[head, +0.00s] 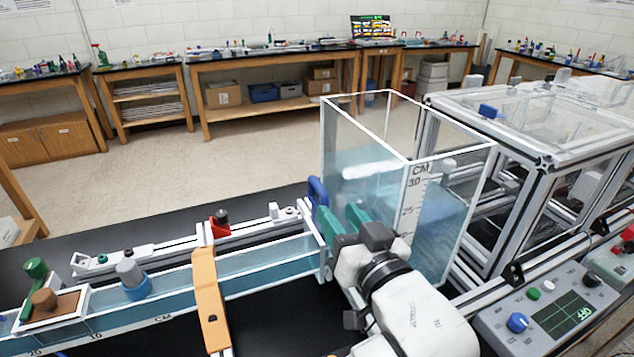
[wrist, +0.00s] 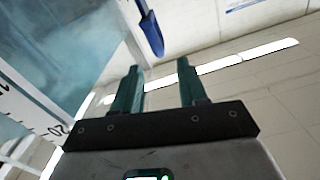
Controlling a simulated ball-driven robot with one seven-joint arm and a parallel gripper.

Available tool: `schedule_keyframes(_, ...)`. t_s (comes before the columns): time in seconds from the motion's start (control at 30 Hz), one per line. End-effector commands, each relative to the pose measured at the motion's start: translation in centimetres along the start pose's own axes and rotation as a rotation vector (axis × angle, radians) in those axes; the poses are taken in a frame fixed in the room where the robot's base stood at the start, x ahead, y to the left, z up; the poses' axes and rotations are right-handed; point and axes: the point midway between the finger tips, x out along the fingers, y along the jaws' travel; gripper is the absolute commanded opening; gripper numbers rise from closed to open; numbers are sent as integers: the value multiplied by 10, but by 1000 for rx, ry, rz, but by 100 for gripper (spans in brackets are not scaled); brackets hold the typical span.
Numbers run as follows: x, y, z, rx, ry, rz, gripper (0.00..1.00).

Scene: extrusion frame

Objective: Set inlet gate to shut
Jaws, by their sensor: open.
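The inlet gate shows as a blue handle (head: 317,190) where the long water channel (head: 265,268) meets the clear tank (head: 410,170). The handle also shows in the wrist view (wrist: 150,32), hanging from the top of the picture beyond the fingertips. My gripper (head: 341,216) has two green fingers, spread apart, with nothing between them. It is in front of the tank, just right of and below the handle in the head view. In the wrist view my gripper (wrist: 158,66) is clear of the handle. The gate's plate and lower part are hidden behind my fingers.
An orange bracket (head: 208,290) crosses the channel. A red clamp (head: 220,225) sits on the rail behind it. A metal extrusion frame (head: 545,165) stands right of the tank. A control box (head: 545,310) with a green display is at front right.

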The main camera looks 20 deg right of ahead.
Motion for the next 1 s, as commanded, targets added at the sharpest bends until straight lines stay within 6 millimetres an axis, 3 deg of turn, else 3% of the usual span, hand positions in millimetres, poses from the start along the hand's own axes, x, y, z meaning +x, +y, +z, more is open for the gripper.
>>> schedule_keyframes(0.3, 58, 0, -3, 0, 0, 2, 42)
schedule_keyframes(0.5, 83, 0, -1, 0, 0, 1, 42)
schedule_keyframes(0.93, 93, 0, 0, 0, 1, 0, 42)
schedule_keyframes(1.0, 93, 0, 0, 0, 1, 0, 36)
